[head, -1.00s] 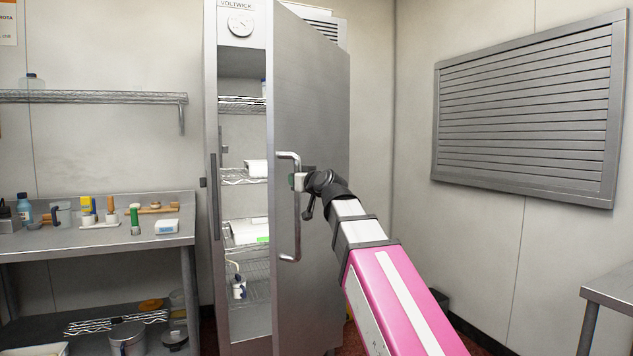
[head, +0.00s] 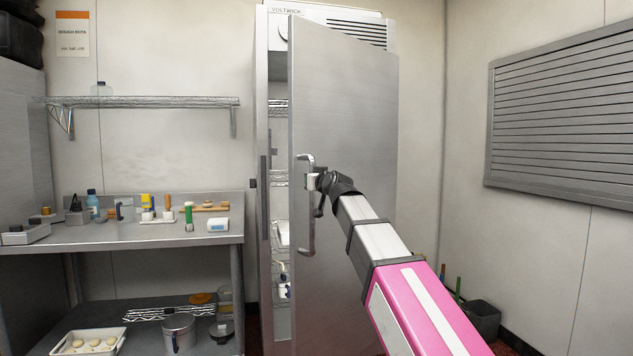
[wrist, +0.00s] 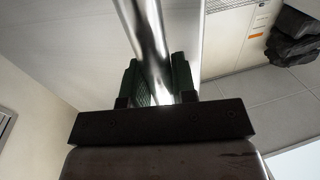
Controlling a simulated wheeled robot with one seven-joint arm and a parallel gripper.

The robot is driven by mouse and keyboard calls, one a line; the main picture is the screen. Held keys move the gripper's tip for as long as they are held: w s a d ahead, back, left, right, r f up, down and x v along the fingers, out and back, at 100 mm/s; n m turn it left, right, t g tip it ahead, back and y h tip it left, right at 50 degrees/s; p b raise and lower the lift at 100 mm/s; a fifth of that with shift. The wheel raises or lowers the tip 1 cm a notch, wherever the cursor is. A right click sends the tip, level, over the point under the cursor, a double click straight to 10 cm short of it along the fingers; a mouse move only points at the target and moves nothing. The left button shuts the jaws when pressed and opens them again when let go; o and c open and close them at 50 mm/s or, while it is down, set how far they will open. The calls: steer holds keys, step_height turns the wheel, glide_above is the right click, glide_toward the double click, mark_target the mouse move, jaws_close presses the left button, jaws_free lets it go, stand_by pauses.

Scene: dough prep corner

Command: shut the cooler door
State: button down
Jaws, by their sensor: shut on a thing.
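The tall steel cooler (head: 262,200) stands against the back wall. Its door (head: 350,120) is hinged on the right and stands partly open, with a narrow strip of the lit interior and wire shelves showing at its left. My gripper (head: 313,181) is shut on the upper part of the door's vertical bar handle (head: 307,238). In the wrist view the shiny handle bar (wrist: 148,45) runs between the two green-padded fingers (wrist: 158,85). The fingertips are partly hidden behind the bar and my wrist in the head view.
A steel worktable (head: 120,236) with small tools and bottles stands left of the cooler, under a wire wall shelf (head: 140,101). A grey bin (head: 482,318) stands on the floor at right. A louvred panel (head: 560,125) is on the right wall.

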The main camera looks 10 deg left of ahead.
steer(key=c, duration=0.9)
jaws_free()
steer(key=shift+c, duration=0.2)
steer(key=v, duration=1)
steer(key=shift+s+d, duration=0.25)
steer(key=shift+s, duration=0.1)
